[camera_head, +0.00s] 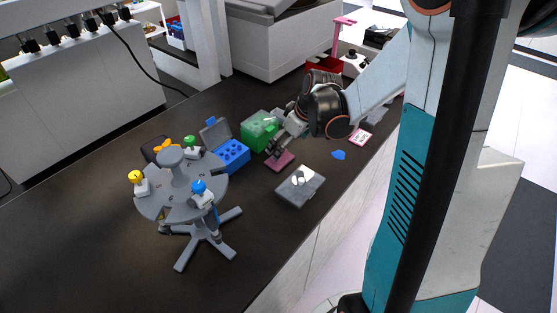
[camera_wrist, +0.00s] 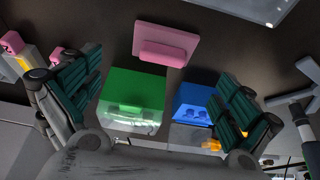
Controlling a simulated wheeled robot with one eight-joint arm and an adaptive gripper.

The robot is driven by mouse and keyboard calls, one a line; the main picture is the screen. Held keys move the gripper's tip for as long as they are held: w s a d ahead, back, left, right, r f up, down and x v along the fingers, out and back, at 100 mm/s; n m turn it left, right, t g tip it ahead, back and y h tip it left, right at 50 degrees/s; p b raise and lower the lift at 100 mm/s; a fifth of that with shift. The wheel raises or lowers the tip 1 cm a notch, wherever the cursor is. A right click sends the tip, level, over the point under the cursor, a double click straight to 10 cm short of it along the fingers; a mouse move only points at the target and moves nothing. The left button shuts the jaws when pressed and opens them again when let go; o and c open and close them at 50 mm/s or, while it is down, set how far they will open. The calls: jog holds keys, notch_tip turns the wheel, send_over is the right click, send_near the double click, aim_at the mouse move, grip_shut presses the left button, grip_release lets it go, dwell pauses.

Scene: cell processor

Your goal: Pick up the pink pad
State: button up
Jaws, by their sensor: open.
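The pink pad (camera_head: 281,161) is a flat square plate lying on the dark bench, in front of the green box. My gripper (camera_head: 274,149) is over the bench beside the pad in the head view. In the wrist view my gripper (camera_wrist: 150,100) has its two green-padded fingers wide apart, with nothing held between them. The pad lies beyond the fingertips, and no contact shows.
A green box (camera_wrist: 130,98) and a blue box (camera_head: 232,155) stand close to the pad. A grey box (camera_head: 290,197) with pale items lies nearer the bench's front edge. A grey round stand (camera_head: 160,205) with coloured knobs is at left. A small blue piece (camera_head: 338,155) lies right.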

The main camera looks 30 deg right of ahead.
jog(key=shift+b+x, duration=1.15)
jog(key=shift+x, duration=2.25)
jog(key=shift+a+r, duration=0.1)
jog(key=shift+a, duration=0.1)
jog(key=shift+c, duration=0.5)
jog(key=c, duration=1)
